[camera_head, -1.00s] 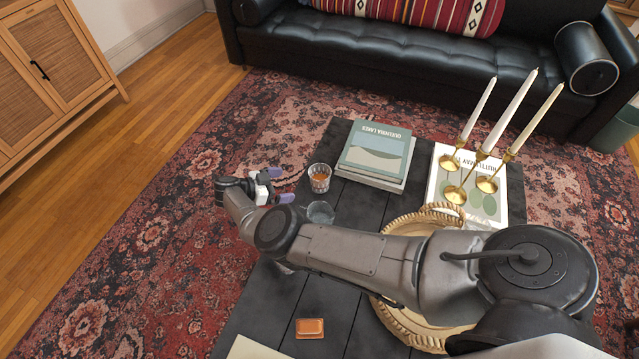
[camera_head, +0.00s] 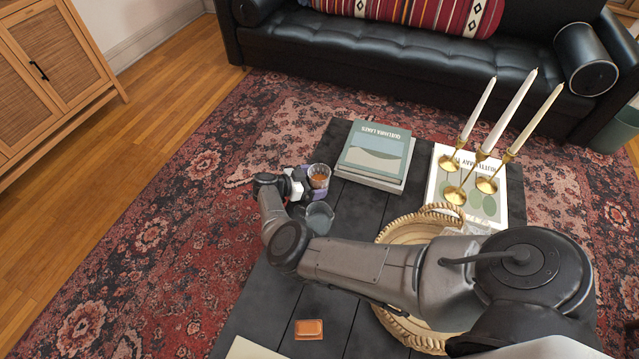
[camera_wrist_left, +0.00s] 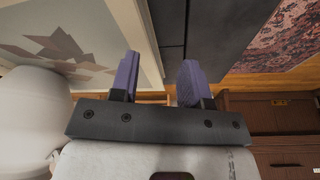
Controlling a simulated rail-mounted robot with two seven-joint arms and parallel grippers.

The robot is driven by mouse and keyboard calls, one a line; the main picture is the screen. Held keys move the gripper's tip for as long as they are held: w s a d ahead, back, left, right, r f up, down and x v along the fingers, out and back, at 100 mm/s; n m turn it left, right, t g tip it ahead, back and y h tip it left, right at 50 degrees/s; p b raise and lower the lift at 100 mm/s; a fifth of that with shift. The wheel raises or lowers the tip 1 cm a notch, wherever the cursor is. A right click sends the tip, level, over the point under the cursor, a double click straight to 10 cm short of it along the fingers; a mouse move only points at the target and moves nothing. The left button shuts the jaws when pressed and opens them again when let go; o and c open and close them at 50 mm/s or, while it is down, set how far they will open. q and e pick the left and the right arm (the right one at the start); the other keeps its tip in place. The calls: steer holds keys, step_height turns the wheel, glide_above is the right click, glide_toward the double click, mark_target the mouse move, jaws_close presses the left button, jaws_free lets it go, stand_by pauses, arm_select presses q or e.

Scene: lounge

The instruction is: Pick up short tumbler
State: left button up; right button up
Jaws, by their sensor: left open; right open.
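A short glass tumbler (camera_head: 319,175) with amber liquid stands upright on the dark coffee table, left of the stacked books. My right gripper (camera_head: 315,185) is at it, coming from the left, with its purple fingers open around the glass's lower part; contact cannot be made out. A second, clear glass (camera_head: 320,220) stands just in front of it, close to my right wrist and partly hidden by it. My left gripper (camera_wrist_left: 160,70) is open and empty in the left wrist view, and is not in the head view.
Stacked books (camera_head: 375,155) lie right of the tumbler. A woven tray (camera_head: 400,232) is partly under my right arm. Brass candle holders (camera_head: 485,170) with tall candles stand at the right, on another book. A small orange-brown item (camera_head: 309,329) lies at the front. The table's left edge borders the rug.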

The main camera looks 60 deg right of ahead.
steer(key=shift+s+d+f, duration=0.1)
steer(key=shift+s+d, duration=0.1)
steer(key=shift+d, duration=0.1)
steer(key=c, duration=1)
steer(key=shift+c, duration=0.3)
steer(key=shift+r, duration=0.25)
